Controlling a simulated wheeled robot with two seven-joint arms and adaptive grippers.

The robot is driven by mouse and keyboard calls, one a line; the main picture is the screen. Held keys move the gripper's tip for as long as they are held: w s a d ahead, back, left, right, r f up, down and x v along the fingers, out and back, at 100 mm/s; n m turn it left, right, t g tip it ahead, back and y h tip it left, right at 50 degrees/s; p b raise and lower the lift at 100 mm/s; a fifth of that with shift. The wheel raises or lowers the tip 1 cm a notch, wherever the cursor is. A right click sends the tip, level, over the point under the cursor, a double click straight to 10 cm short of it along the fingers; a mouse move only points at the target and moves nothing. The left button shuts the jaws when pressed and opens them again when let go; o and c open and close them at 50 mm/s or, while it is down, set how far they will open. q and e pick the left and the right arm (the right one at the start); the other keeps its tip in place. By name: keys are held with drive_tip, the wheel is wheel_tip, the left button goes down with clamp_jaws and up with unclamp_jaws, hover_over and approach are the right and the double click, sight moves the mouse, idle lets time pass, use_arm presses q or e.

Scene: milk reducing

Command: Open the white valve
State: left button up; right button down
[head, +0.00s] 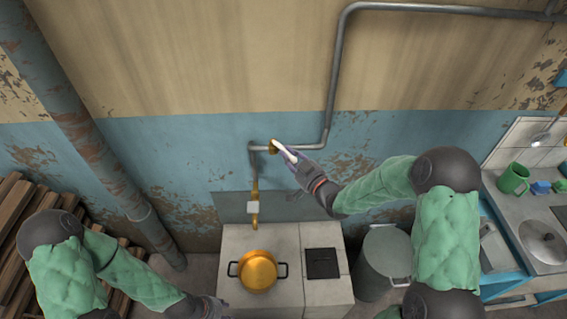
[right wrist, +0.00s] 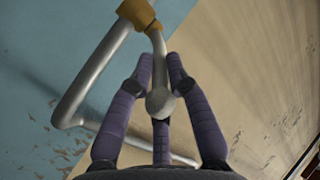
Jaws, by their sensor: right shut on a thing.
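The white valve handle (head: 284,150) is a lever on a brass valve body (head: 272,146) at the bend of the grey wall pipe. In the right wrist view the white lever (right wrist: 158,50) runs from the brass body (right wrist: 138,14) to a rounded end between my fingers. My right gripper (head: 294,160) is shut on the lever, its purple fingers around the rounded end in the right wrist view (right wrist: 161,85). My left gripper (head: 208,307) is low at the bottom edge, left of the stove and away from the valve. Its fingers are not clear.
A white stove (head: 285,238) stands below the valve, with an orange pot (head: 257,271) on it. A grey bin (head: 385,255) is right of it. A counter with a green mug (head: 513,179) is at far right. Stacked wood (head: 14,215) and a rusty pipe (head: 95,150) are left.

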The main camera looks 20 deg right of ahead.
drive_tip(key=w+d+n+g+y, duration=0.4)
drive_tip(key=d+n+g+y, duration=0.1)
drive_tip(key=n+g+y, duration=0.3)
drive_tip(key=shift+y, duration=0.9)
drive_tip(key=shift+f, duration=0.1)
drive_tip(key=c, duration=1.3)
unclamp_jaws()
drive_tip(key=shift+o, duration=0.2)
drive_tip(key=shift+d, duration=0.15)
drive_tip(key=v, duration=1.2)
